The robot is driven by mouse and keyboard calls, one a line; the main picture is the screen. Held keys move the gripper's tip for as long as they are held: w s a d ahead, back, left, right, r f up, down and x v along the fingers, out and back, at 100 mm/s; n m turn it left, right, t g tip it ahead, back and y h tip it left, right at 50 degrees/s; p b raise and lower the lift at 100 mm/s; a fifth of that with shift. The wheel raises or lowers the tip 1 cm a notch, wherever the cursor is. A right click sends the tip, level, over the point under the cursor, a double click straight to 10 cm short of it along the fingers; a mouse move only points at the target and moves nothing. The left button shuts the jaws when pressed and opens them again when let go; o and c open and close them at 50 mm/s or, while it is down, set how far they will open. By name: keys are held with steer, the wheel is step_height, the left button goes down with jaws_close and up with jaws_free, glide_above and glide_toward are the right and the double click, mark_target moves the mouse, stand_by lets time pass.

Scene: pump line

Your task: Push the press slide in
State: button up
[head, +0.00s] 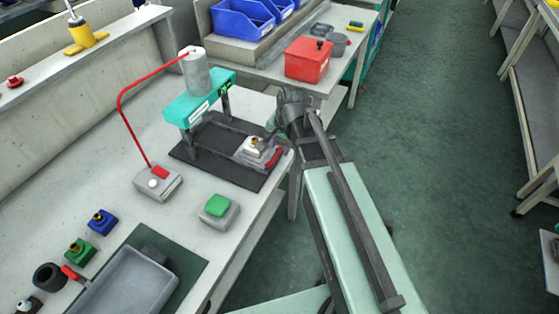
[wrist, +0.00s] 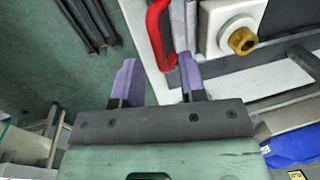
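The press (head: 200,95) has a teal head and a grey cylinder above a dark base plate. Its slide (head: 250,158) is a pale plate at the right end of that base and carries a white block with a brass fitting (head: 255,141). A red handle (head: 274,158) is on the slide's outer edge. In the wrist view the red handle (wrist: 157,38) shows ahead of my gripper (wrist: 157,75), whose purple fingers are apart with nothing between their tips. The brass fitting (wrist: 242,41) is to the right. In the head view my wrist hides the fingers.
A green-button box (head: 216,208) sits in front of the press. A red box (head: 308,60) and blue bins (head: 243,20) stand behind. The aisle floor (head: 430,130) at right is clear.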

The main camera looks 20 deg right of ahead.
steer(key=shift+w+a+f, duration=0.1)
steer(key=shift+a+f, duration=0.05)
steer(key=shift+f, duration=0.75)
steer(key=shift+r, duration=0.1)
jaws_close()
